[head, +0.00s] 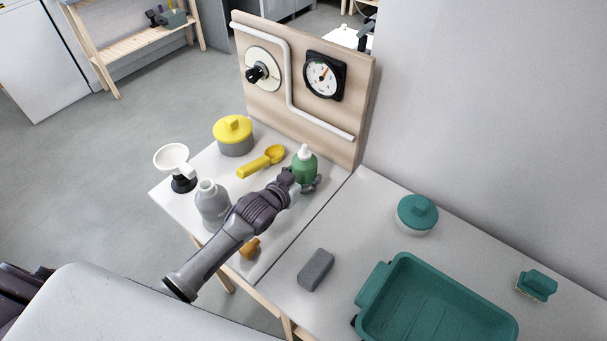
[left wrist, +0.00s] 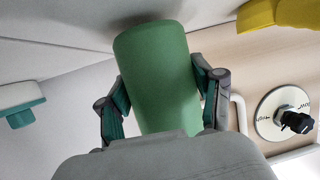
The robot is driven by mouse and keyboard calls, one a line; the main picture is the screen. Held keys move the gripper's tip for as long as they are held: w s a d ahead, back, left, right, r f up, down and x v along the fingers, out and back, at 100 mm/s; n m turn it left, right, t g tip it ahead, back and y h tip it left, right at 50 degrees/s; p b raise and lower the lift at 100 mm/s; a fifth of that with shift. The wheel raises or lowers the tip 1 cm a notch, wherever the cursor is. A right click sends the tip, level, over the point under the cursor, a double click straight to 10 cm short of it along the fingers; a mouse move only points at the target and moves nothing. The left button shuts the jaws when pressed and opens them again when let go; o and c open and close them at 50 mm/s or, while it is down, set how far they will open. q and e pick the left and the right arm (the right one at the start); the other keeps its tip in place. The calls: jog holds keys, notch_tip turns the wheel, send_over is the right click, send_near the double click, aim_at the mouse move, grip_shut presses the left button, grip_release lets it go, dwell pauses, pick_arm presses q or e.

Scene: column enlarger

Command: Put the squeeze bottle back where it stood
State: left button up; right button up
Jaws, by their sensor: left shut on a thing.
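The squeeze bottle (head: 305,167) is green with a white nozzle and is upright at the back of the white table, near the wooden panel. My left gripper (head: 304,184) is shut on it from the front. In the left wrist view the green bottle body (left wrist: 160,75) sits between the two fingers (left wrist: 165,100). Its base is close to the white surface, but I cannot tell whether it touches. My right gripper is not in view.
A yellow scoop (head: 261,162), a yellow-lidded pot (head: 234,136), a grey bottle (head: 212,205) and a white funnel (head: 172,158) stand left of it. The panel (head: 300,110) rises behind. On the right are a grey block (head: 316,269), a teal-lidded jar (head: 416,214) and a teal tray (head: 372,285).

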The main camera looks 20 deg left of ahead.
pick_arm(q)
jog(key=shift+f+b, duration=0.35)
jog(key=shift+f, duration=0.15)
dwell(0.4)
jog(key=o, duration=0.9)
jog(key=shift+o, duration=0.2)
jog(key=shift+p+v, duration=1.1)
jog(key=shift+v, duration=0.05)
jog(key=shift+p+v, duration=2.15)
jog(key=shift+v, duration=0.7)
